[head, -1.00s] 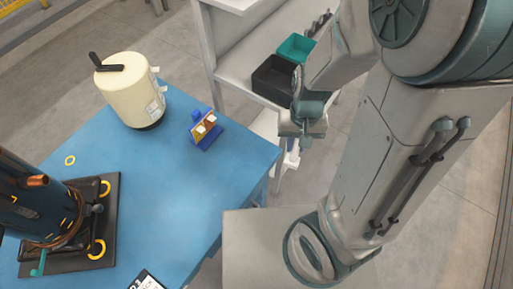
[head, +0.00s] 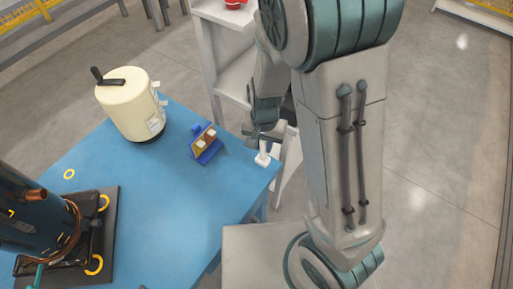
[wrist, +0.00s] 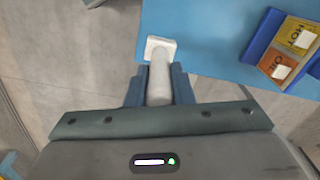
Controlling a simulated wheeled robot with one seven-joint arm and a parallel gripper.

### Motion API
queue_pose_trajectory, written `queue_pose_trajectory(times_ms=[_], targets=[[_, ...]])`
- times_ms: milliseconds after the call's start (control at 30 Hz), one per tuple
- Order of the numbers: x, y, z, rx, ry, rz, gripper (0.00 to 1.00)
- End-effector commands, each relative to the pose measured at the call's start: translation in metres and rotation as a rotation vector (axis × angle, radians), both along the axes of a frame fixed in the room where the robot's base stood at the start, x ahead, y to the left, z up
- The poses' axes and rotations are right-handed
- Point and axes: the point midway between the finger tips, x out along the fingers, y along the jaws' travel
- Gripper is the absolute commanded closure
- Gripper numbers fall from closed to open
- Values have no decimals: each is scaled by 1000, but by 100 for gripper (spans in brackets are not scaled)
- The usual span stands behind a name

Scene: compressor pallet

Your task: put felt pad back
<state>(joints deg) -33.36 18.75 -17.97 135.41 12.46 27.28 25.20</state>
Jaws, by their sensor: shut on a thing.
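My gripper (head: 264,135) is shut on a white piece, which I take to be the felt pad (head: 263,159). In the wrist view the pad (wrist: 159,48) has a squarish white head, and its round white stem sits between the gripper's fingers (wrist: 158,85). In the head view it hangs below the gripper by the right corner of the blue table (head: 160,210). I cannot tell whether it touches the tabletop. A blue stand (head: 206,154) is on the table left of the gripper. Its sloped face has yellow and orange-brown panels marked HOT and OIL, each with a white patch.
A cream canister (head: 130,105) with a black handle stands at the table's back. A dark compressor (head: 35,215) on a black base (head: 108,215) is at the left. A white shelf (head: 237,85) stands behind. The table's middle is clear.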

Motion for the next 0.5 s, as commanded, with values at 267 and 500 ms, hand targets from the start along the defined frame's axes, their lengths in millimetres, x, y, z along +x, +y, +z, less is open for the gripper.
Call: queue_pose_trajectory(times_ms=[267, 500], targets=[[25, 19, -19, 0, 0, 1, 100], [26, 20, -42, -2, 4, -2, 100]])
